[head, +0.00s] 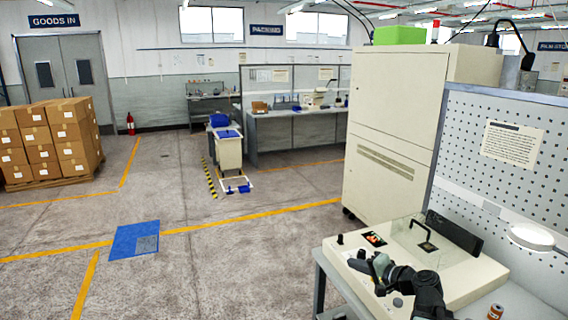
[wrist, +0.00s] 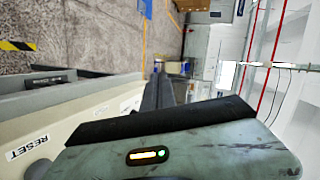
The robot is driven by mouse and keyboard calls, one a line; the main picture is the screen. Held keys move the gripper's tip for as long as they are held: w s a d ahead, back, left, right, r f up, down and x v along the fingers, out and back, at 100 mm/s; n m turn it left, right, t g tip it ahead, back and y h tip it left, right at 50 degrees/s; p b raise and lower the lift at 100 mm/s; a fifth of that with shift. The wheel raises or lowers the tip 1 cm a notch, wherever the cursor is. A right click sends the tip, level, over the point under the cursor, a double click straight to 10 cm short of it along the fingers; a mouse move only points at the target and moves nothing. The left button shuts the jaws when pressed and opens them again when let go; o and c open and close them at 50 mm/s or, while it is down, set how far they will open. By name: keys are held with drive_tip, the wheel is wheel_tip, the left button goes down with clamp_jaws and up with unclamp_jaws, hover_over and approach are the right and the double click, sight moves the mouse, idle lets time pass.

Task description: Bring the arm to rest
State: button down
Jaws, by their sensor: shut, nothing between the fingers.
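The grey-green gripper body fills the bottom of that view, with a small lit indicator. I cannot tell from these frames whether the gripper touches the machine.
A pegboard (head: 505,190) with a notice stands behind the machine. A tall cream cabinet (head: 392,130) stands beyond it. A brown spool (head: 495,311) sits at the machine's front right. A blue mat (head: 128,240) lies on open floor; stacked cartons (head: 60,138) and a cart (head: 229,152) stand farther off.

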drive_tip(key=s+a+f+n+g+h, duration=0.1)
drive_tip(key=s+a+f+n+g, duration=0.25)
drive_tip(key=a, duration=0.25)
drive_tip(key=s+a+f+n+g, duration=0.2)
drive_tip(key=a+f, duration=0.3)
drive_tip(key=a, duration=0.2)
drive_tip(key=s+a+f+n+g+h, duration=0.1)
drive_tip(key=s+a+f+n+g, duration=0.1)
drive_tip(key=a+f+g, duration=0.3)
drive_tip(key=s+d+f+n+g+h, duration=0.1)
drive_tip(key=s+d+f+h, duration=0.1)
drive_tip(key=s+d+h, duration=0.3)
drive_tip(key=s+d, duration=0.2)
drive_tip(key=d, duration=0.1)
drive_tip(key=shift+s+d+f+h, duration=0.25)
drive_tip(key=shift+s+d+h, duration=0.05)
drive_tip(key=shift+h, duration=0.1)
drive_tip(key=shift+n+g, duration=0.25)
